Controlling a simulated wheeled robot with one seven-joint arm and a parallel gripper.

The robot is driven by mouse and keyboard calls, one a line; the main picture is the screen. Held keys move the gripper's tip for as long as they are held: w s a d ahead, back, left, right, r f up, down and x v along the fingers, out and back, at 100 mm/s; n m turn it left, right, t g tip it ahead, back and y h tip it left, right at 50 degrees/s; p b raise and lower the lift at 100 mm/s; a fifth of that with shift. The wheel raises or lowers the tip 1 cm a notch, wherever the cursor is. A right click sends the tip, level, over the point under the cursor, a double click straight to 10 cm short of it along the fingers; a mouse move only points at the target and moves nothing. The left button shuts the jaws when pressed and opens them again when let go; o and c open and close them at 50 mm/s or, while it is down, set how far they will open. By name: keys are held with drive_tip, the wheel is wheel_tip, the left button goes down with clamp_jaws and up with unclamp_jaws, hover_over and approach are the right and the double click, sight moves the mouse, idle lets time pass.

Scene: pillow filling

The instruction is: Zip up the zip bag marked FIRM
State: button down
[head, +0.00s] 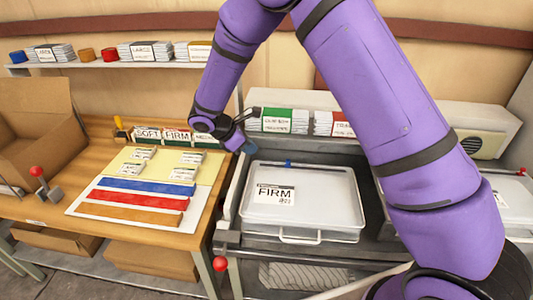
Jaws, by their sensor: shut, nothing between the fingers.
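The zip bag marked FIRM (322,190) lies flat on the dark work surface right of the wooden table. It is pale and rounded at the corners, with a printed FIRM label (273,194) at its left and a handle-like loop at its front edge. I cannot tell how far the zip is closed. My gripper (246,140) is shut and empty, behind and left of the bag, apart from it. Its fingertips are small and dark here.
My purple arm crosses above the bag's right side. Green and red labelled packs (285,121) stand behind it. On the wooden table at left are SOFT and FIRM cards (176,136), and blue, red and brown strips (128,198). A red-knobbed lever (38,172) stands at far left.

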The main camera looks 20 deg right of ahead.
approach(287, 164)
drive_tip(key=f, duration=0.3)
drive_tip(key=shift+a+f, duration=0.2)
drive_tip(key=shift+f, duration=0.2)
drive_tip(key=d, duration=0.3)
drive_tip(key=shift+w+d+f, duration=0.1)
drive_tip(key=shift+w+f, duration=0.05)
drive_tip(key=shift+f, duration=0.2)
drive_tip(key=shift+w+d+f, duration=0.1)
drive_tip(key=shift+d, duration=0.4)
drive_tip(key=s+d, duration=0.2)
drive_tip(key=d, duration=0.3)
drive_tip(key=s+d, duration=0.2)
drive_tip(key=d, duration=0.4)
drive_tip(key=s+d, duration=0.3)
drive_tip(key=d, duration=0.3)
drive_tip(key=shift+s+d, duration=0.1)
